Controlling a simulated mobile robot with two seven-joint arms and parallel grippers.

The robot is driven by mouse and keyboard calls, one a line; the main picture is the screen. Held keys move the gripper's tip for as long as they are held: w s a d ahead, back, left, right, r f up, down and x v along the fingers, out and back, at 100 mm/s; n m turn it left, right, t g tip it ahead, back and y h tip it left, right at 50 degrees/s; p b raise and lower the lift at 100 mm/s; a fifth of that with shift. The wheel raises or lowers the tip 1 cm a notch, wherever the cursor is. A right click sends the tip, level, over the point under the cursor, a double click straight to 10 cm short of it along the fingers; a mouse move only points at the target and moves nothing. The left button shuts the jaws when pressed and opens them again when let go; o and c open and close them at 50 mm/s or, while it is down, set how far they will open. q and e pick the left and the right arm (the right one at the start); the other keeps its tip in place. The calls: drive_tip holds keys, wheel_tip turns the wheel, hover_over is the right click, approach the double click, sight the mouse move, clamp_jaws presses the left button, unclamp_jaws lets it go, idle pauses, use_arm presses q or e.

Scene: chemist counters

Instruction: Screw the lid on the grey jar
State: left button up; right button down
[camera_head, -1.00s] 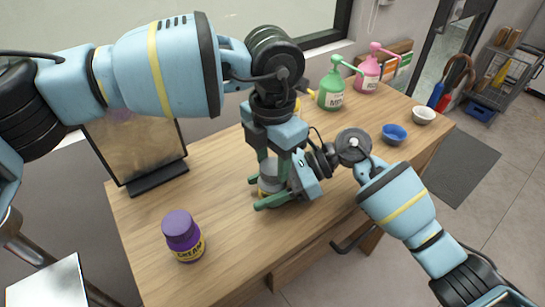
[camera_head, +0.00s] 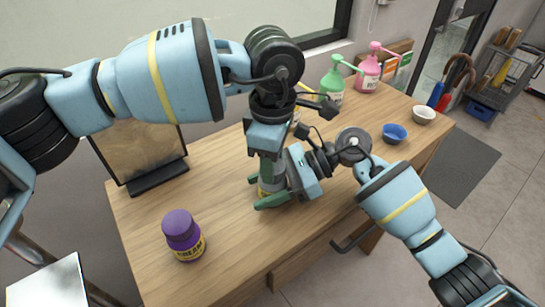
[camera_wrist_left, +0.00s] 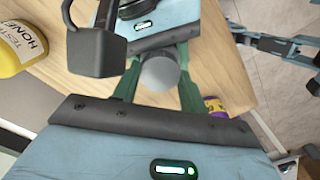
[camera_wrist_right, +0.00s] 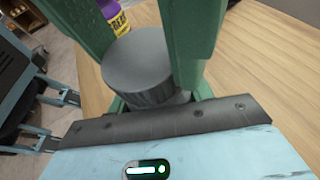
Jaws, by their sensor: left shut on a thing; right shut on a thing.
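My right gripper (camera_head: 264,198) reaches in low from the right, shut on the jar below the lid. Whether the lid is seated on the jar cannot be told.
A purple-lidded cream jar (camera_head: 183,236) stands at the front left of the counter (camera_head: 230,255). A yellow honey jar (camera_wrist_left: 12,48) is behind. Green (camera_head: 332,84) and pink (camera_head: 367,72) pump bottles and blue (camera_head: 395,133) and white (camera_head: 424,115) bowls stand at right. A framed panel (camera_head: 140,150) stands back left.

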use_arm(q)
drive_tip(key=o, duration=1.1)
drive_tip(key=shift+r, duration=2.25)
drive_tip(key=shift+c, duration=0.4)
drive_tip(key=shift+c, duration=1)
drive_tip(key=n, duration=0.2)
drive_tip(key=r+n, duration=0.1)
drive_tip(key=n, duration=0.4)
drive_tip(key=shift+r, duration=0.35)
drive_tip(key=n, duration=0.2)
drive_tip(key=r+n, duration=0.1)
drive_tip(key=n, duration=0.1)
drive_tip(key=shift+n, duration=0.3)
drive_tip(key=n, duration=0.3)
drive_tip(key=shift+r+n, duration=0.3)
drive_tip(key=shift+r, duration=0.1)
